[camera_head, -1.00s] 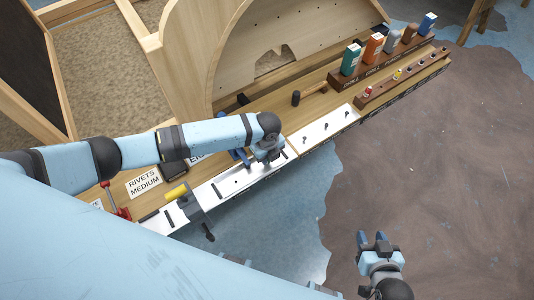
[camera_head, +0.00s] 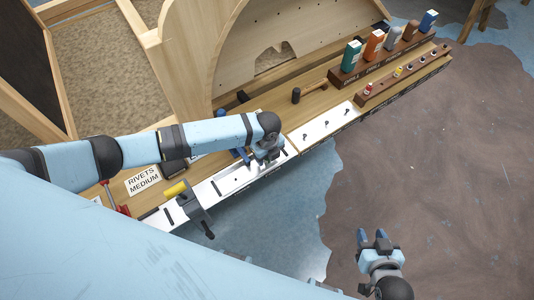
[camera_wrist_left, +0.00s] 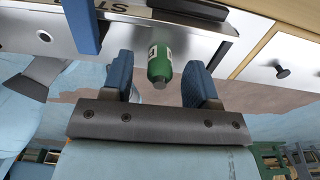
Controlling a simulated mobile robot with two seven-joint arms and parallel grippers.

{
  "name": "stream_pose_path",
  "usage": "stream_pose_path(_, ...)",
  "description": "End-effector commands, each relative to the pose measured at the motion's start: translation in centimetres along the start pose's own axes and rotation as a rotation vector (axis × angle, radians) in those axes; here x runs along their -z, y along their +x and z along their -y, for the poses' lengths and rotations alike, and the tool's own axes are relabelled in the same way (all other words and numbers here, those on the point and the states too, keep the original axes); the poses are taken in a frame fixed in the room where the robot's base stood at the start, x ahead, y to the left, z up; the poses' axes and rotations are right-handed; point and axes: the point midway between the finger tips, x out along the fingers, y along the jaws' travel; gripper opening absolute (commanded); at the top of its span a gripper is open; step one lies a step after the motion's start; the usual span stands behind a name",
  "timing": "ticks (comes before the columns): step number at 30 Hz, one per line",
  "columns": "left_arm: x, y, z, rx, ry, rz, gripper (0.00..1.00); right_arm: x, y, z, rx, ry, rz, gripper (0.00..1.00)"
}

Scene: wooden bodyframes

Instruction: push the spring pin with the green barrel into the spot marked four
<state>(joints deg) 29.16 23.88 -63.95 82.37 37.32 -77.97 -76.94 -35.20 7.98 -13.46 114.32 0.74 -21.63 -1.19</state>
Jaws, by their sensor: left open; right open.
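In the left wrist view a green barrel (camera_wrist_left: 160,66) with a white label and a dark grey tip sits between the two blue fingers of my left gripper (camera_wrist_left: 160,82). There is a gap on each side of it, so the fingers are open and not holding it. It lies against the pale metal strip. In the head view my left gripper (camera_head: 268,157) is over the white strip (camera_head: 230,179), and the arm hides the barrel. No mark four can be made out. My right gripper (camera_head: 374,240) is open and empty, away from the bench.
A white plate with several small dark pins (camera_head: 325,124) lies along the bench edge. A hammer (camera_head: 309,91), coloured boxes (camera_head: 374,46) and a brown rack (camera_head: 400,76) stand beyond. A clamp with a yellow handle (camera_head: 176,190) is at the left, near the "RIVETS MEDIUM" sign (camera_head: 144,181).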

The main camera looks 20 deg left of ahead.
Motion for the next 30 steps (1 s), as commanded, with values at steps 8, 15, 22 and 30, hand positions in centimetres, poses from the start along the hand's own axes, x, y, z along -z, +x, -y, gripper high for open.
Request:
stream_pose_path(8, -0.1, -4.1, 0.1, 0.004, 0.001, 0.001, 0.54, 0.0, 0.0, 0.0, 0.000, 0.000, 0.000, 0.43)
stream_pose_path(15, -0.1, -9.6, 0.1, 0.003, 0.001, 0.001, 0.54, -0.2, 0.1, 0.0, 0.000, 0.000, 0.001, 0.43)
stream_pose_path(22, -0.1, -12.9, 0.0, 0.001, 0.000, 0.001, 0.54, -0.3, 0.2, 0.0, 0.000, 0.000, 0.003, 0.43)
stream_pose_path(30, 0.0, -13.8, 0.0, 0.000, 0.000, 0.001, 0.54, -0.4, 0.2, 0.0, 0.000, 0.000, 0.003, 0.43)
